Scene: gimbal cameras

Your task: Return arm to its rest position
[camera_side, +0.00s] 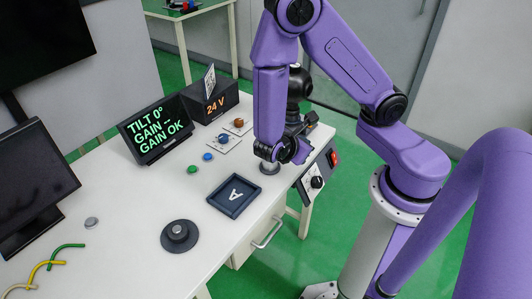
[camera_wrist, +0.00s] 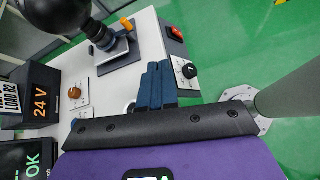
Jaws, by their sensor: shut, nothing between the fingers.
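My purple arm (camera_side: 270,105) is bent, with its wrist low over the right edge of the white table (camera_side: 120,195). In the wrist view my gripper (camera_wrist: 158,66) shows as dark blue fingers lying together, with nothing between them. The fingers are near the control box with a black knob (camera_wrist: 189,71) and a red switch (camera_wrist: 177,32). In the side view the wrist hides most of the fingers. I cannot tell their exact height above the table.
A black ball-shaped camera (camera_side: 298,84) stands just behind my wrist.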

